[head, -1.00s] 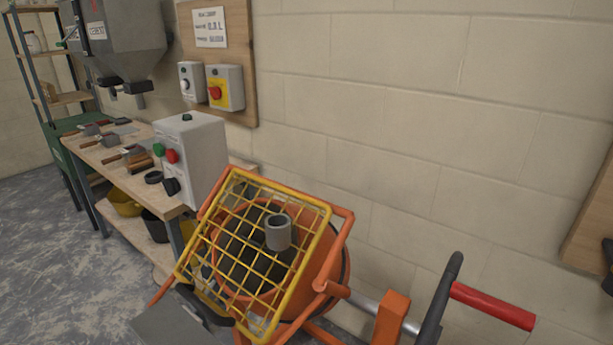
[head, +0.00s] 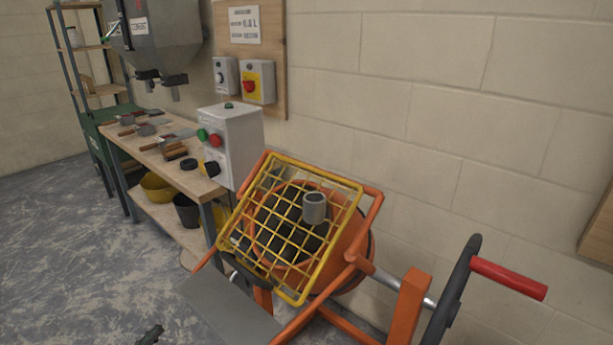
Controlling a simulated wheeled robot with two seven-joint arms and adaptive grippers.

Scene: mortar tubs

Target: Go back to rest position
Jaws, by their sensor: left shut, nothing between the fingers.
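Only the dark tip of my left gripper (head: 151,335) shows, low at the bottom edge of the head view, left of the mixer and over the grey floor. It is shut and holds nothing. The rest of that arm is out of the frame. My right gripper is not in view. The orange mixer (head: 357,250) stands right of the gripper, with a yellow mesh guard (head: 325,238) tilted over its drum. A grey cylindrical piece (head: 314,207) shows at the guard; I cannot tell how it is held.
A wooden bench (head: 190,178) with trowels and brushes stands at the left, with a yellow tub (head: 157,188) and a black tub (head: 187,212) below. A white control box (head: 236,150) stands at its near end. A grey hopper (head: 165,35) hangs above. Floor at left is clear.

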